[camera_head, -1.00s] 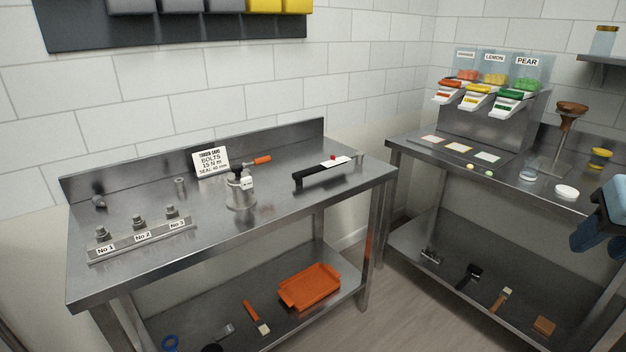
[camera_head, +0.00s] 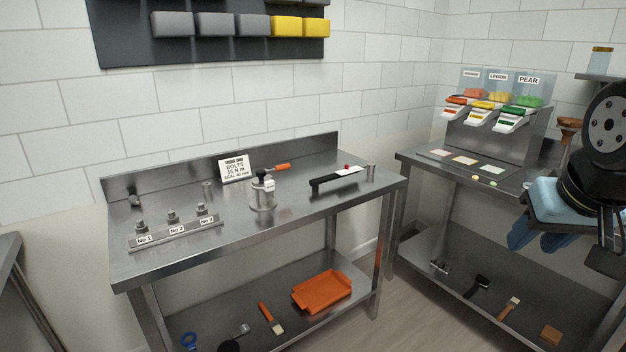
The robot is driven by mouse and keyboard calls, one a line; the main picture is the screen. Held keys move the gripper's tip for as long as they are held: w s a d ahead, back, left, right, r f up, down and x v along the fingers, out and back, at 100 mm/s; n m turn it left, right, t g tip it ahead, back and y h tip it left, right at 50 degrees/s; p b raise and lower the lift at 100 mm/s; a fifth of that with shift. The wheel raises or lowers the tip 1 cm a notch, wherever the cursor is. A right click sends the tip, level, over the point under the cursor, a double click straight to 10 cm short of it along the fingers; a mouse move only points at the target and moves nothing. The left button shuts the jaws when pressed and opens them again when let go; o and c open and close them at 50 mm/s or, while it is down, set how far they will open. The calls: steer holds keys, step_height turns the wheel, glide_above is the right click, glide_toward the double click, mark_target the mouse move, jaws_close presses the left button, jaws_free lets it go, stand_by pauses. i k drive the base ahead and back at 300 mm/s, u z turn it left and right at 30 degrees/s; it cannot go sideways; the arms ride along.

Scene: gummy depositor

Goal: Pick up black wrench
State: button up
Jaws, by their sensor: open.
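The black wrench (camera_head: 337,179) lies on the right part of the steel workbench (camera_head: 290,215). It is a long dark bar, with a white patch and a small red spot near its right end. My gripper (camera_head: 537,237) hangs at the right side of the picture, with blue fingers pointing down. It is open, and nothing shows between the fingers. It is well to the right of the wrench, in front of the second bench, and apart from both.
A metal pot (camera_head: 262,193) with an orange handle stands left of the wrench. A torque card (camera_head: 234,168) and a bolt rail (camera_head: 176,232) are farther left. An orange tray (camera_head: 322,291) lies on the lower shelf. A candy dispenser (camera_head: 493,125) stands on the right bench.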

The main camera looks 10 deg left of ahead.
mark_target(370, 166)
steer(key=u, duration=1.2)
steer(key=i, duration=1)
steer(key=u, duration=0.05)
